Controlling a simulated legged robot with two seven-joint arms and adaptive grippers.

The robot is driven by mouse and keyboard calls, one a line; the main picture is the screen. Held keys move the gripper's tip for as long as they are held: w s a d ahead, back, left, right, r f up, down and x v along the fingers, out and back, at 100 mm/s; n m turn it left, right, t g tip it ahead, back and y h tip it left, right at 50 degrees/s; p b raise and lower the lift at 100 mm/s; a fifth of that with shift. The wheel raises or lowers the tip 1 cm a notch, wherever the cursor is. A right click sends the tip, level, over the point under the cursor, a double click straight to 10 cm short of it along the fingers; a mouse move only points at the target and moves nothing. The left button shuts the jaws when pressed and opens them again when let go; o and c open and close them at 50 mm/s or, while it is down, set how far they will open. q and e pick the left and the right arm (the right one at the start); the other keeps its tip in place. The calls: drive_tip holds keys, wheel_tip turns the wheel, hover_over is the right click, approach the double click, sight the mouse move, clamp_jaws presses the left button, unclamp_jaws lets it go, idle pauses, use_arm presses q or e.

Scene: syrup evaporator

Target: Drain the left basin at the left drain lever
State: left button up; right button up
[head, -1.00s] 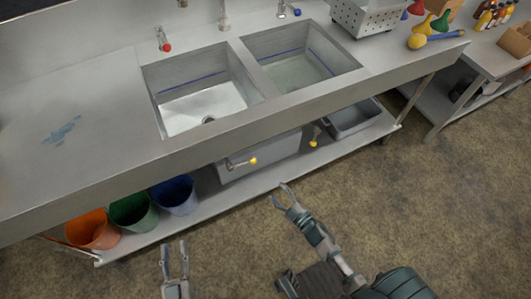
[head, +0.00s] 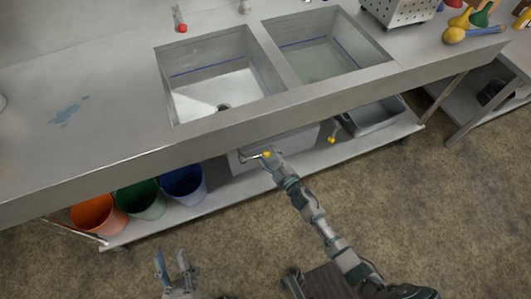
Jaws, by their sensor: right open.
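The left basin (head: 215,91) is a square steel sink with a blue line on its wall; its drain hole (head: 223,107) shows at the bottom. Below the counter front, the left drain lever (head: 246,157) is a thin metal handle with a yellow tip. My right gripper (head: 268,157) is open at the yellow tip and partly hides it; I cannot tell whether they touch. My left gripper (head: 174,268) is open and empty, low over the floor, apart from everything.
Orange (head: 97,216), green (head: 141,200) and blue (head: 184,183) buckets stand on the lower shelf at left, a grey tub (head: 375,115) at right.

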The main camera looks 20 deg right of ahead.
drive_tip(key=shift+w+d, duration=0.2)
drive_tip(key=shift+w, duration=0.3)
drive_tip(key=shift+a, duration=0.25)
drive_tip(key=shift+c, duration=0.2)
drive_tip(key=shift+a+r, duration=0.1)
drive_tip(key=c, duration=0.4)
clamp_jaws()
use_arm(q)
drive_tip(key=shift+s+r+t, duration=0.15)
drive_tip(key=shift+s+t, duration=0.05)
drive_tip(key=shift+t, duration=0.1)
